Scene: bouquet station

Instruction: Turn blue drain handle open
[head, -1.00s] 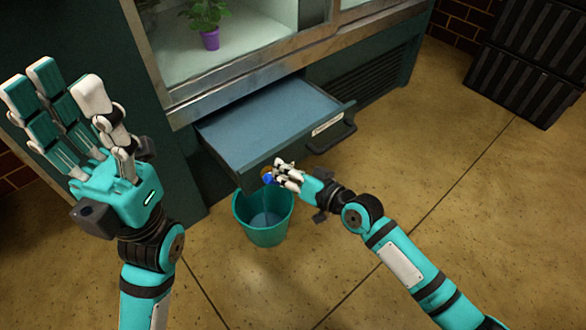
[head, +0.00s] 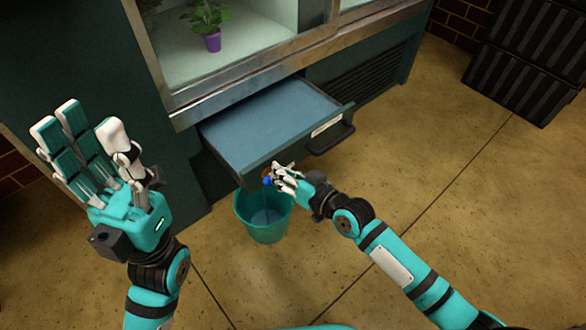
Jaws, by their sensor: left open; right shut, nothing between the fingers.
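The blue drain handle (head: 267,181) is a small blue spot under the front of the pulled-out drawer (head: 268,125), beside a brownish fitting. My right gripper (head: 280,176) is at the handle with its fingers shut and nothing between them. Its fingers partly hide the handle and fitting, so whether they touch is hard to tell. A thin stream seems to fall below the handle into the teal bucket (head: 246,222). My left gripper (head: 88,140) is open and empty, raised at the left, well away from the handle.
The drawer with its dark pull (head: 338,138) juts from the green cabinet above the bucket. A plant in a purple pot (head: 213,42) stands inside the cabinet. Black stacked crates (head: 525,70) stand at the far right. The floor between is clear.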

